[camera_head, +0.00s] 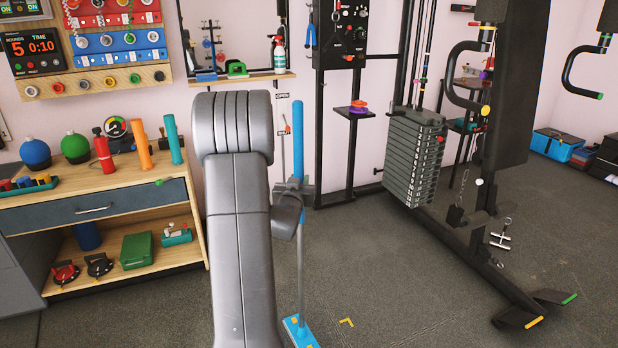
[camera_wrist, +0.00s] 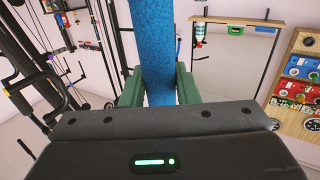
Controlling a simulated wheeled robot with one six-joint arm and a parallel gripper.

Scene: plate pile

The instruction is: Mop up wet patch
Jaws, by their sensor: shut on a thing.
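A mop stands roughly upright in front of me, with a blue grip (camera_head: 298,138), a thin grey pole (camera_head: 300,262) and a flat blue head (camera_head: 300,331) at the bottom edge of the head view. My gripper (camera_head: 294,188) is shut on the mop's handle just below or at the lower end of the blue grip. In the wrist view my gripper's green fingers (camera_wrist: 158,92) close on both sides of the thick blue grip (camera_wrist: 155,45). The mop head seems to be on or close to the floor. I cannot make out a wet patch.
A wooden bench (camera_head: 120,215) with balls, bottles and tools stands at the left. A weight machine with a plate stack (camera_head: 413,160) and low black feet (camera_head: 520,318) stands at the right. A yellow corner mark (camera_head: 347,322) lies on the dark floor. Floor between mop and machine is clear.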

